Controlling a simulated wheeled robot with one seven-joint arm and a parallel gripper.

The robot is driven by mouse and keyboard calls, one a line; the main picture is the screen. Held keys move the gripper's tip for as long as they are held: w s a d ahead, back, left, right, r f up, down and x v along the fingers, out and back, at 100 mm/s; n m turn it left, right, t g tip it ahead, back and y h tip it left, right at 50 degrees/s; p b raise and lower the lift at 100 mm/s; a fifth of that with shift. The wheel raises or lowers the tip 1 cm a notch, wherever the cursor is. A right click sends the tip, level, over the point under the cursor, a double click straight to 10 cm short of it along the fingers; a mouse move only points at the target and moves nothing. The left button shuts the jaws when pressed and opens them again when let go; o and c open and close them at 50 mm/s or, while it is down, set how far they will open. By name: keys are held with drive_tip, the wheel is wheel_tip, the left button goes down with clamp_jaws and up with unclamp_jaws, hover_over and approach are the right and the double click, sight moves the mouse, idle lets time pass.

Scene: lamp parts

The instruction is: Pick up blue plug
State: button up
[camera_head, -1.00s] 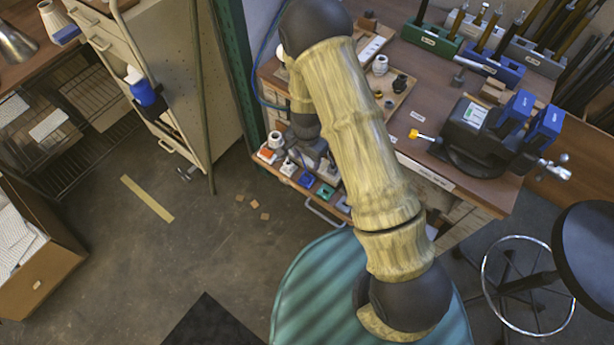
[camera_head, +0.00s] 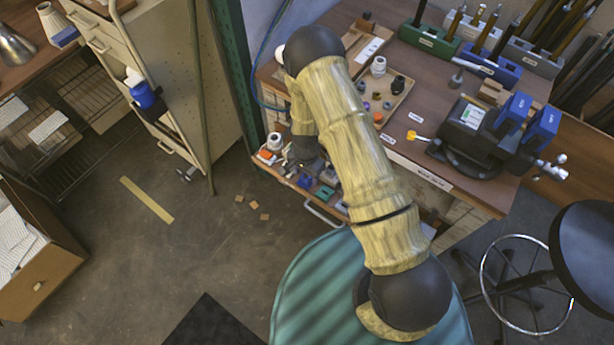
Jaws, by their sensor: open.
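The blue plug (camera_head: 304,181) sits in the open drawer (camera_head: 322,214) at the workbench's left side, in a row of small coloured parts. It looks like a small blue block and is partly crowded by my gripper. My gripper (camera_head: 297,166) hangs over the left part of this row, just above and to the left of the blue plug. Its jaws are open, and they look small and dark here. I cannot tell whether a finger touches any part.
A teal part (camera_head: 325,192) lies right of the blue plug, and an orange and white part (camera_head: 267,156) lies left. A white jar (camera_head: 274,141) stands at the drawer's back left. A wooden tray (camera_head: 392,100) with small parts and a black vise (camera_head: 470,135) occupy the bench top.

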sight(306, 175)
drive_tip(key=shift+w+f, duration=0.1)
drive_tip(key=shift+f, duration=0.7)
drive_tip(key=shift+a, duration=0.1)
drive_tip(key=c, duration=1.1)
drive_tip(key=shift+r, duration=0.1)
drive_tip(key=shift+c, duration=0.2)
drive_tip(key=shift+r, duration=0.5)
wheel_tip(306, 175, up, 9)
drive_tip(key=shift+f+b, duration=0.1)
drive_tip(key=shift+b, duration=0.2)
clamp_jaws()
